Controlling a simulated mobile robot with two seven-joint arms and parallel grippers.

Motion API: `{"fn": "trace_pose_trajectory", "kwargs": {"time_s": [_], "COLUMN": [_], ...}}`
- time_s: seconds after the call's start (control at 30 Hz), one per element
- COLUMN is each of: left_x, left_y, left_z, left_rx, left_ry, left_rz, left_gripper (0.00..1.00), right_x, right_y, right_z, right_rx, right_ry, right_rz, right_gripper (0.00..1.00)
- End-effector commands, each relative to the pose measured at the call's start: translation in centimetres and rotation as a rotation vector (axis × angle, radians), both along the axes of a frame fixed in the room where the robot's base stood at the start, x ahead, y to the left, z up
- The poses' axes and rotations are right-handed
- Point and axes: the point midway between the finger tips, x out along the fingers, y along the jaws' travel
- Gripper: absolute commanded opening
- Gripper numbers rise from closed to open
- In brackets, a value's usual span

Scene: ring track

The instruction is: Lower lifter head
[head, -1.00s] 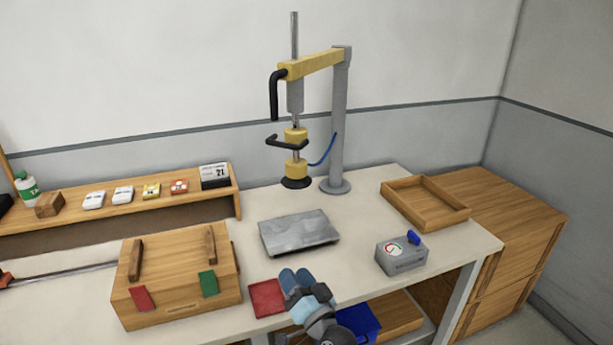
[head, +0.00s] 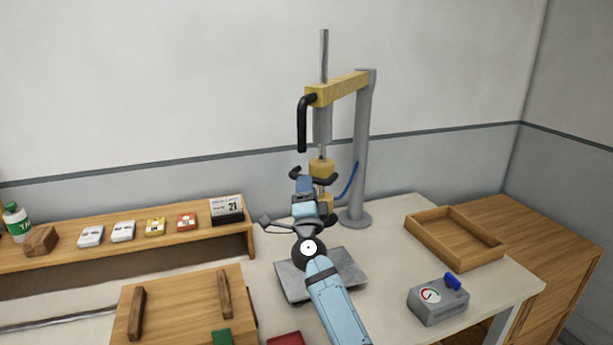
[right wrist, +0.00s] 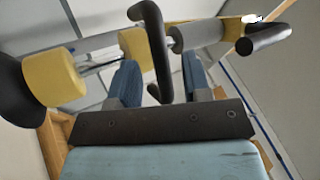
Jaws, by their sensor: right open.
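The lifter head (head: 321,167) hangs under the yellow arm (head: 340,87) of the grey post. It has yellow blocks, a black U-shaped handle (head: 326,176) and a black cup at its bottom, which is mostly hidden by my arm in the head view. My right gripper (head: 304,183) is at the handle. In the right wrist view, my right gripper (right wrist: 160,78) is open, and the black handle (right wrist: 156,45) passes between its two blue fingers without being clamped. The lifter head's yellow blocks (right wrist: 52,77) and black cup (right wrist: 14,95) show to the left there. My left gripper is not in view.
A grey metal plate (head: 292,281) lies below my right arm. A grey gauge box (head: 437,304) with a blue knob and a wooden tray (head: 420,240) stand right. A black lever (head: 302,125) hangs from the yellow arm. A wooden box (head: 180,300) and shelf (head: 110,250) are left.

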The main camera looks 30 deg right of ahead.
Motion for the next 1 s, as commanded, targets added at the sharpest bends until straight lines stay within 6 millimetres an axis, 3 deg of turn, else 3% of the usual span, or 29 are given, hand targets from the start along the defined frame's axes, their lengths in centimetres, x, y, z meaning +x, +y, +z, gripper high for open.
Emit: {"fn": "trace_pose_trajectory", "kwargs": {"time_s": [0.2, 0.57, 0.6, 0.8, 1.0], "left_x": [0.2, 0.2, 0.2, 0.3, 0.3], "left_y": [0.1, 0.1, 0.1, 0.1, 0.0], "left_z": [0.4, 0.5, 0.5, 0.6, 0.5], "left_rx": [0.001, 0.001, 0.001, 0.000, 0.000], "left_ry": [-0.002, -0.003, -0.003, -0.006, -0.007], "left_rz": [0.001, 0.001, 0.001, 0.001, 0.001], "left_gripper": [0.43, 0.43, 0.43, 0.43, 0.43], "right_x": [2.0, 2.5, 2.5, 2.4, 2.4], "right_y": [-1.2, -1.5, -1.5, -1.5, -1.5], "right_z": [1.4, 1.6, 1.6, 1.6, 1.4], "right_rx": [-0.002, -0.001, -0.001, -0.001, -0.001], "right_ry": [0.000, 0.001, 0.001, 0.001, 0.001], "right_rz": [0.001, 0.000, 0.000, 0.000, 0.000], "right_gripper": [0.44, 0.44, 0.42, 0.00, 0.00]}}
